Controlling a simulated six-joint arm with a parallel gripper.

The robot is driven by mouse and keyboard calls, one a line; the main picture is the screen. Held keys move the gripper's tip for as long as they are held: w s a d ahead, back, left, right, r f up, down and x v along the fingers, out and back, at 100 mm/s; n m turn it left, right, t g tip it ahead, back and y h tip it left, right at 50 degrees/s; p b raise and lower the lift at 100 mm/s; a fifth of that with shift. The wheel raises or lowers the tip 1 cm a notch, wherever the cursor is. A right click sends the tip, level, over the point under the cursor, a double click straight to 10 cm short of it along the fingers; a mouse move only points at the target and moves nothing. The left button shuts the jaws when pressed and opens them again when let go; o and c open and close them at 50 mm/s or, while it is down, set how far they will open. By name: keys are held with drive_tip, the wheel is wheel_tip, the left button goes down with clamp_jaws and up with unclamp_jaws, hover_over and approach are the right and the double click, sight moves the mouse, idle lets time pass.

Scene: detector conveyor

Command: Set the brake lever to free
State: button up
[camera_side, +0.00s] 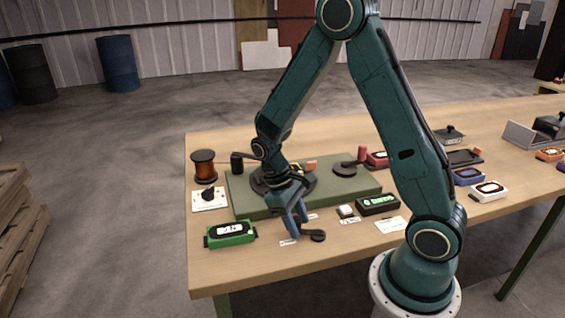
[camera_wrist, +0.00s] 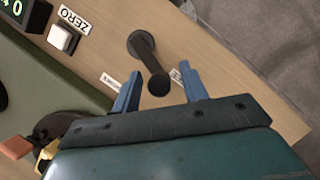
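The brake lever is a small dark lever with a round pivot disc (camera_side: 318,236) at the front edge of the bench. In the wrist view its arm (camera_wrist: 149,62) runs from the disc to a dark round knob (camera_wrist: 158,85). A small white label lies on each side of the knob end, one label (camera_wrist: 110,82) on the left and one label (camera_wrist: 178,75) on the right; their words are too small to read. My gripper (camera_side: 297,222) points down at the lever. In the wrist view my gripper (camera_wrist: 161,90) is open, its blue fingers on either side of the knob with visible gaps.
A white button (camera_wrist: 60,37) marked ZERO and a green-digit display (camera_side: 377,204) stand beside the lever. A green raised plate (camera_side: 350,187) with dark discs and a crank lies behind. A green meter (camera_side: 230,233) sits to the left.

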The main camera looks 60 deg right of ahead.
drive_tip(key=v, duration=1.4)
idle(0.5)
drive_tip(key=s+a+r+t, duration=0.2)
drive_tip(key=s+r+t, duration=0.3)
drive_tip(key=s, duration=0.2)
drive_tip(key=s+a+r+t, duration=0.3)
drive_tip(key=s+r+t, duration=0.1)
drive_tip(key=s, duration=0.4)
drive_tip(key=shift+s+r+m+t, duration=0.2)
drive_tip(key=shift+r+m+t, duration=0.1)
drive_tip(key=shift+r+t, duration=0.15)
